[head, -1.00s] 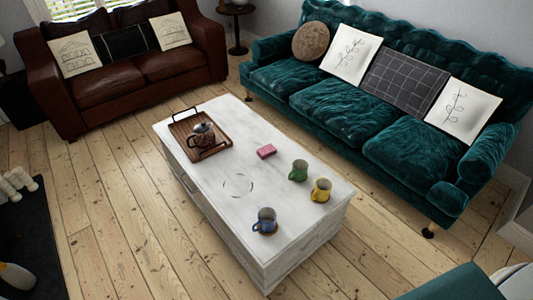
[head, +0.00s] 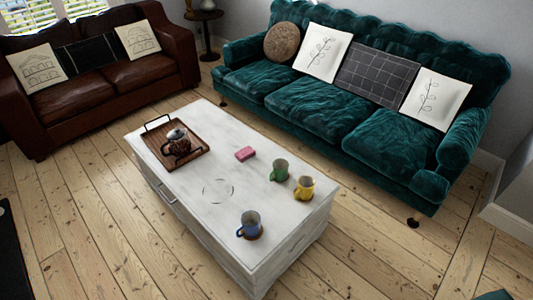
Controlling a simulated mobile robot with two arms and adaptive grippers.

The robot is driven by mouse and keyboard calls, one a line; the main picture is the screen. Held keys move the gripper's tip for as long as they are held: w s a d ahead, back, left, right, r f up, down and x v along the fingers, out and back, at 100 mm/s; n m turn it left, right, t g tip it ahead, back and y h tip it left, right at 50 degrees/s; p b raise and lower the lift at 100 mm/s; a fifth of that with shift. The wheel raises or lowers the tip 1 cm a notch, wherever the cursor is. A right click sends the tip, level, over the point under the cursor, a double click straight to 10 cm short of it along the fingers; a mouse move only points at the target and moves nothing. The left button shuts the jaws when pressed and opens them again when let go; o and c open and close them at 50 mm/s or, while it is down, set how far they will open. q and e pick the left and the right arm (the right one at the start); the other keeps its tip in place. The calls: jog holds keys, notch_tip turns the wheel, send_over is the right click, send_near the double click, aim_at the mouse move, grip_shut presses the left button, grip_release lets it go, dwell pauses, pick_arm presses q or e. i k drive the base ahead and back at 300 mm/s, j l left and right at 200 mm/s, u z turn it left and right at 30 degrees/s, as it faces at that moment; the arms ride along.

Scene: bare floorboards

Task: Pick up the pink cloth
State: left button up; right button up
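The pink cloth (head: 245,153) is a small folded block lying flat on the white coffee table (head: 185,202). It sits near the table's middle, toward the side facing the teal sofa. It is left of the green mug and right of the wooden tray. Nothing covers it. Neither of my grippers shows in the head view, and nothing is touching the cloth.
A green mug (head: 279,170), a yellow mug (head: 304,188) and a blue mug (head: 249,225) stand on the table. A wooden tray (head: 156,153) holds a teapot (head: 177,142). The teal sofa (head: 340,110) and brown sofa (head: 105,85) stand behind. Floorboards in front are clear.

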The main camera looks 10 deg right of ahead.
aim_at(242, 155)
jog(key=i+j+z, duration=0.15)
jog(key=j, duration=0.15)
jog(key=i+j+z, duration=0.2)
jog(key=j+z, duration=0.15)
jog(key=j, duration=0.25)
jog(key=i+j+z, duration=0.2)
jog(key=j, duration=0.15)
